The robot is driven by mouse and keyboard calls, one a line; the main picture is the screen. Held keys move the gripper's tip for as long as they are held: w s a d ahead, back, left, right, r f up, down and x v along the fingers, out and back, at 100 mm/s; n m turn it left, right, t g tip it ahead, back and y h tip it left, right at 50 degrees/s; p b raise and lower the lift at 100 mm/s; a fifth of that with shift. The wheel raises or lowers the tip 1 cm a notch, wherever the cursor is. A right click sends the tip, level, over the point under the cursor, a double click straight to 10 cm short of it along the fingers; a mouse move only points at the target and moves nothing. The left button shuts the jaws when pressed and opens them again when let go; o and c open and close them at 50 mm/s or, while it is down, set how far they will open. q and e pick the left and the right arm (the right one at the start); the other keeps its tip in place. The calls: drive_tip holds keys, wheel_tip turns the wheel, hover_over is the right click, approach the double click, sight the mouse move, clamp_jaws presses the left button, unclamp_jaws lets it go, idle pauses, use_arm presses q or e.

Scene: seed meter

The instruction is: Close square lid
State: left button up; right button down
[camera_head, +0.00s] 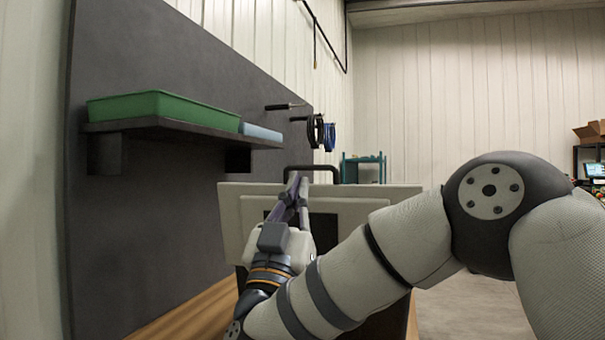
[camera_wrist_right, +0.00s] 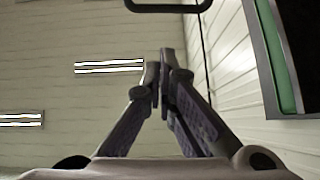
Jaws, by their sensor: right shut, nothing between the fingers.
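The square lid (camera_head: 230,215) is a light grey panel that stands raised, facing me, with a smaller grey frame and a dark centre on its near face. A black loop handle (camera_head: 325,168) rises above its top edge; a dark loop, likely this handle, shows at the top of the right wrist view (camera_wrist_right: 168,7). My right gripper (camera_head: 298,182) points upward in front of the lid, its fingertips near the handle. Its fingers are together and empty, and they also show in the right wrist view (camera_wrist_right: 160,65). My forearm hides the lid's lower right part. My left gripper is not in view.
A dark wall panel (camera_head: 150,220) stands on the left, with a shelf (camera_head: 180,128) holding a green tray (camera_head: 160,108) and a light blue item (camera_head: 261,132). Tools and cable coils (camera_head: 315,130) hang farther back. A wooden surface (camera_head: 190,318) lies below. Open floor shows at right.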

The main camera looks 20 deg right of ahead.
drive_tip(key=w+d+r, duration=0.3)
drive_tip(key=w, duration=0.2)
drive_tip(key=shift+w, duration=0.4)
drive_tip(key=shift+d, duration=0.1)
